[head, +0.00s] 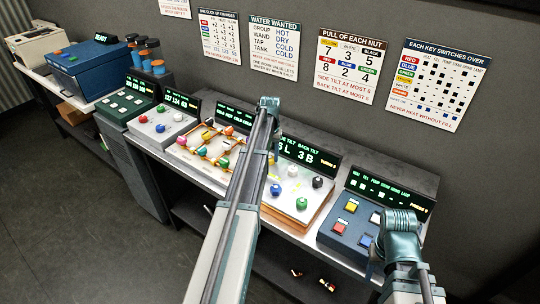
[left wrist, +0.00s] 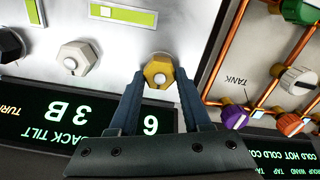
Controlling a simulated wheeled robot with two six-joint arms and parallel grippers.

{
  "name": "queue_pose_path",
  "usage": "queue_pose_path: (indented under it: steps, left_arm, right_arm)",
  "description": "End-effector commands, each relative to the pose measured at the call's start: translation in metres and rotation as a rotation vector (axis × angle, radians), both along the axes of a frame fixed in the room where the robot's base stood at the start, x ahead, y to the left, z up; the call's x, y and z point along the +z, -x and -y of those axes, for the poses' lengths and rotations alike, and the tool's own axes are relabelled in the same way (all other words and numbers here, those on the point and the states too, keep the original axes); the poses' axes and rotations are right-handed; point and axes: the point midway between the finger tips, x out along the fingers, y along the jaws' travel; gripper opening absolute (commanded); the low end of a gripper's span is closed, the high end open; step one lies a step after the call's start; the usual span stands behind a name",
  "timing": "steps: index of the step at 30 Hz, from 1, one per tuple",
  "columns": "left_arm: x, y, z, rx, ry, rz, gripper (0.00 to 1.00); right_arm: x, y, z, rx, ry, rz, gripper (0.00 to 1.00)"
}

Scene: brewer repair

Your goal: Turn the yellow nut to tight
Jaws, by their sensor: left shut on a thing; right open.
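The yellow nut (left wrist: 158,73) shows in the left wrist view, a hexagon with a pale centre on a light panel. My left gripper (left wrist: 160,80) is shut on it, a finger on each side. A white nut (left wrist: 76,58) and a black nut (left wrist: 10,45) stand beside it on the same panel.
Left of the nut panel is a copper-pipe board (head: 196,150) with coloured knobs. On the right is a blue key box (head: 338,232).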

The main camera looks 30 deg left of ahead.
Motion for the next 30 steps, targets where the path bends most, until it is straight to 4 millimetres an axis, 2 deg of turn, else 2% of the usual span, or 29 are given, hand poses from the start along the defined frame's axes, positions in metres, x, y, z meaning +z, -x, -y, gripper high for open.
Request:
queue_pose_path:
  steps: [18,19,24,30]
  left_arm:
    - [0.0,-0.0001,0.0001,-0.039,0.0,0.0,0.0]
    - [0.0,-0.0001,0.0001,-0.039,0.0,0.0,0.5]
    - [0.0,-0.0001,0.0001,-0.038,0.0,0.0,0.78]
    - [0.0,-0.0001,0.0001,-0.037,0.0,0.0,0.78]
  right_arm:
    - [0.0,0.0,0.0,0.0,0.0,0.0,0.5]
    - [0.0,0.0,0.0,0.0,0.0,0.0,0.5]
    - [0.0,0.0,0.0,0.0,0.0,0.0,0.5]
    - [0.0,0.0,0.0,0.0,0.0,0.0,0.5]
